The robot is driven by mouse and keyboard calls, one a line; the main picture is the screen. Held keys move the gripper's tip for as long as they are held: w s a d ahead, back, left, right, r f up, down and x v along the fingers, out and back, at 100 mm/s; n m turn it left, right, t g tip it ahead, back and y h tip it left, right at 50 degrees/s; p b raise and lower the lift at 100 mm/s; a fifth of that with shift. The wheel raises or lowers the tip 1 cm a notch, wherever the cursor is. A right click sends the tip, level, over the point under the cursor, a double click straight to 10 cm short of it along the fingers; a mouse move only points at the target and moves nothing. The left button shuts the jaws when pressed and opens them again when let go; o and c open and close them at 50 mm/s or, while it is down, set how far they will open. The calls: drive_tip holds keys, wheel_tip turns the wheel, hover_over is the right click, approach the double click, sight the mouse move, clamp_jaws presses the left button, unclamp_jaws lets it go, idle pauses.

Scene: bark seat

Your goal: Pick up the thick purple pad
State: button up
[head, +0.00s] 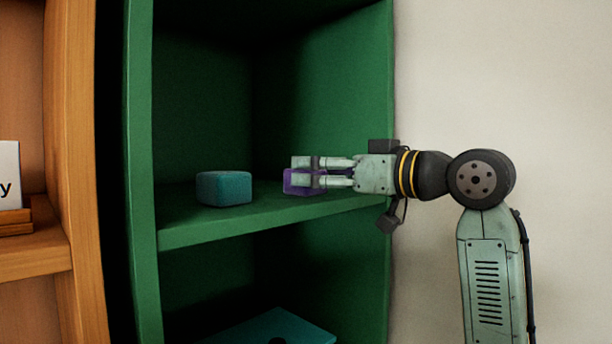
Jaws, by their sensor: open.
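The purple pad (289,183) sits on the green shelf board (240,228), towards its right end. It is partly hidden behind the fingers of my gripper. My gripper (302,171) reaches in from the right, level with the pad, and its fingers overlap the pad in the picture. My gripper is open. I cannot tell from this view whether the pad lies between the fingers or behind them, or whether they touch it.
A teal block (224,188) stands on the same shelf, left of the pad with a gap between. Green side walls and a back panel enclose the shelf. A flat teal thing (275,328) lies below. A wooden cabinet (75,180) stands at the left.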

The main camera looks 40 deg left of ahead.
sight(319, 170)
drive_tip(key=a, duration=0.3)
drive_tip(key=shift+a+p, duration=0.15)
drive_tip(key=shift+p, duration=0.2)
drive_tip(key=c, duration=1)
